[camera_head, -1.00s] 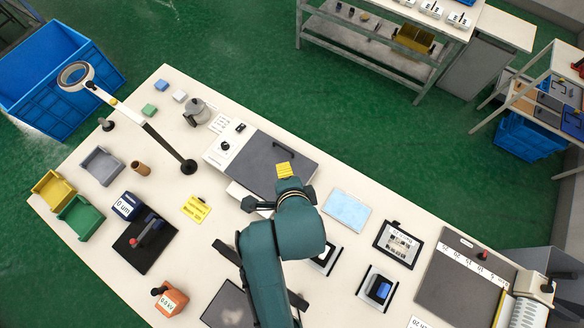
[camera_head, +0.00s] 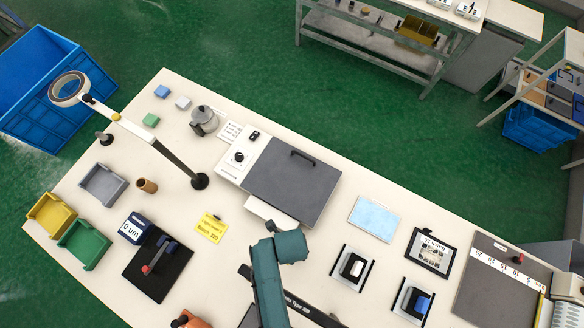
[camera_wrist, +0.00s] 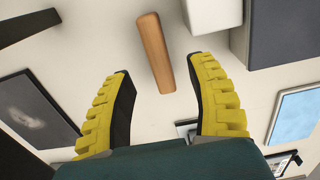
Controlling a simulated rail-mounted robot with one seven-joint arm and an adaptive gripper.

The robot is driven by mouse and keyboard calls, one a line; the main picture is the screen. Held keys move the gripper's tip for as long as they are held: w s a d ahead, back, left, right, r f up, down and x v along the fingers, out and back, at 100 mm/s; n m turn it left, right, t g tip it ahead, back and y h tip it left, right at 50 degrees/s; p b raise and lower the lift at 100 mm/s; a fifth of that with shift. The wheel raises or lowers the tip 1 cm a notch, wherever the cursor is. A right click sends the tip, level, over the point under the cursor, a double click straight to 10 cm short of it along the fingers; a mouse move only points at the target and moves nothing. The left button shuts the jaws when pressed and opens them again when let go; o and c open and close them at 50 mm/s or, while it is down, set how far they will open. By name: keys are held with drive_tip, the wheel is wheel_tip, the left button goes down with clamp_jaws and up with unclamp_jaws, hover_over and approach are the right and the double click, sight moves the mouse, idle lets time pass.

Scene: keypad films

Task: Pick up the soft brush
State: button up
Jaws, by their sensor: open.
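A wooden, rounded stick (camera_wrist: 153,50) lies on the pale bench top in the wrist view. It looks like the handle of the soft brush, but no bristles can be made out. My gripper (camera_wrist: 160,68) is open, with its yellow ribbed fingers on either side of the stick's near end as seen from the wrist. The stick appears below the fingers and apart from them. In the head view, my teal arm hides the fingers, and the stick cannot be made out.
A white block (camera_wrist: 213,14) and a dark grey panel (camera_wrist: 283,30) stand close right of the stick. A light blue sheet (camera_head: 373,217) lies farther right. Bare bench surrounds the stick's left side.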

wheel_tip(320, 180, down, 5)
drive_tip(key=shift+r+b, duration=0.1)
drive_tip(key=shift+b, duration=0.2)
drive_tip(key=shift+s, duration=0.1)
clamp_jaws()
